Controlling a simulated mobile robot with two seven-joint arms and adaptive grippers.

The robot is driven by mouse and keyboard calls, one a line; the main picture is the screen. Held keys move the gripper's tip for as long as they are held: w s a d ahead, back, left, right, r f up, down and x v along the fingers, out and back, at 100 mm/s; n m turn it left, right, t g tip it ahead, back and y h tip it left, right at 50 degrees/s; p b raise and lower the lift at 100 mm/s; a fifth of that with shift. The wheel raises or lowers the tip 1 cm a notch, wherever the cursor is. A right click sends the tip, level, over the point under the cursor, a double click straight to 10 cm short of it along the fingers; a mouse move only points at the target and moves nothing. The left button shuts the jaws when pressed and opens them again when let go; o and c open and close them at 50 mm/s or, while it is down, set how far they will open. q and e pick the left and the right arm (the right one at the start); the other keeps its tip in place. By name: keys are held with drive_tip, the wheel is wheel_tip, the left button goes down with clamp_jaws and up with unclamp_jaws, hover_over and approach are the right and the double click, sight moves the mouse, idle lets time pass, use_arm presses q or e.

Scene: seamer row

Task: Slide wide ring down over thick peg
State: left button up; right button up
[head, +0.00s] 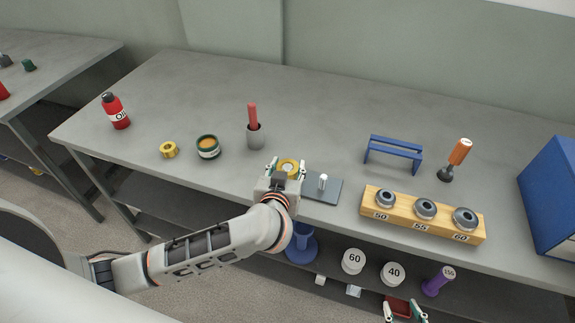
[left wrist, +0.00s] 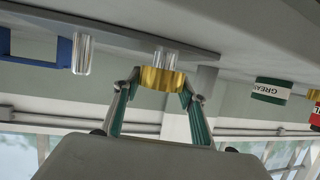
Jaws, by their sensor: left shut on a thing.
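The gold wide ring (left wrist: 152,79) is gripped between the green fingertips of my left gripper (left wrist: 160,88); it also shows in the head view (head: 289,164). The wrist picture is upside down, with the bench at the top. The thick peg (left wrist: 167,57) stands on the grey plate (head: 320,215), and its free end meets or enters the ring; I cannot tell how far. A second peg (head: 322,182) stands bare on the plate, and shows in the wrist view (left wrist: 82,55).
Another yellow ring (head: 169,149), a green-banded tin (head: 208,147) and a grey cup (head: 256,137) stand left. A wooden block (head: 420,222) with several steel rings, a blue rack (head: 394,152) and a blue box (head: 552,195) are right. The back middle is clear.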

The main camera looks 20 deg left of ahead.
use_arm(q)
drive_tip(key=shift+f+b, duration=0.3)
drive_tip(key=shift+f, duration=0.65)
drive_tip(key=o, duration=1.3)
drive_tip(key=shift+s, duration=0.1)
drive_tip(key=v, duration=1.1)
drive_tip(key=shift+s, duration=0.4)
drive_tip(key=shift+d+r, duration=0.1)
drive_tip(key=shift+r, duration=0.05)
